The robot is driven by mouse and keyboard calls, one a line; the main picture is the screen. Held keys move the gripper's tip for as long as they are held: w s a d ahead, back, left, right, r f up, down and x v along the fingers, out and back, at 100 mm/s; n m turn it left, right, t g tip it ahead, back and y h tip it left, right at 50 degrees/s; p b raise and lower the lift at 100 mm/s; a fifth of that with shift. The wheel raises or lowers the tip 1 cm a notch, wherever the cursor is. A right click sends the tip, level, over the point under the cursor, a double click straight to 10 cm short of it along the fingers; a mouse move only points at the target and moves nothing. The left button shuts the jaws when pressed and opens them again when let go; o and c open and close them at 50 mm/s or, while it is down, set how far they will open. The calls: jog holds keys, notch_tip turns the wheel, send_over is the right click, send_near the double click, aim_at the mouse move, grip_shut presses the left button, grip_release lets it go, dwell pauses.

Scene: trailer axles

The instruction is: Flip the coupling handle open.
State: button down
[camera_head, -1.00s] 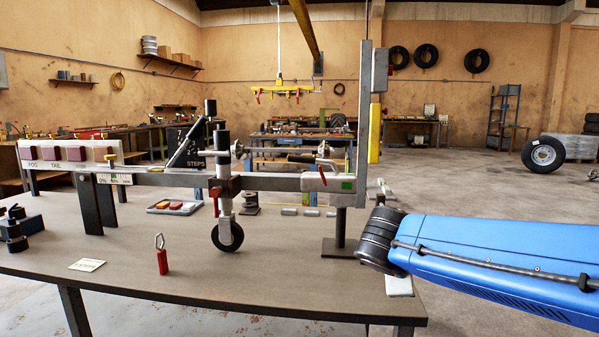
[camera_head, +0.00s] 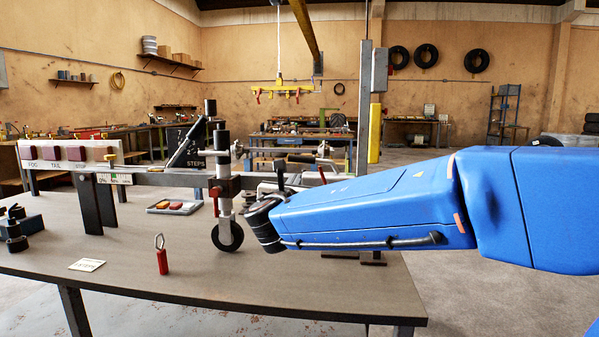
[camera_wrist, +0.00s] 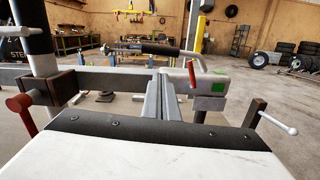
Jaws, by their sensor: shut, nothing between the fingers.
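The coupling handle is a bent grey bar with a black grip (camera_wrist: 160,49). It lies low, with the grip pointing left, in the wrist view. It rises from the pale coupling head (camera_wrist: 212,83), which bears a green patch and a red lever (camera_wrist: 192,74). In the head view the black grip (camera_head: 300,158) shows just above my arm. My gripper (camera_wrist: 164,73) is shut and empty, its two grey fingers side by side. In the wrist view its tips appear below the handle and left of the coupling head; I cannot tell whether they touch anything. My arm hides much of the coupling in the head view.
The jockey wheel (camera_head: 228,236) and its red clamp lever (camera_wrist: 21,112) stand left of my gripper. A white ball-ended rod (camera_wrist: 278,122) sticks out at right. A red padlock-like piece (camera_head: 162,260) and a card (camera_head: 87,265) stand or lie on the bench (camera_head: 200,285).

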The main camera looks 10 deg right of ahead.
aim_at(302, 159)
jog(key=shift+a+r, duration=0.1)
jog(key=shift+a, duration=0.1)
jog(key=shift+w, duration=0.1)
jog(key=x, duration=1)
jog(key=shift+r, duration=0.2)
dwell(0.3)
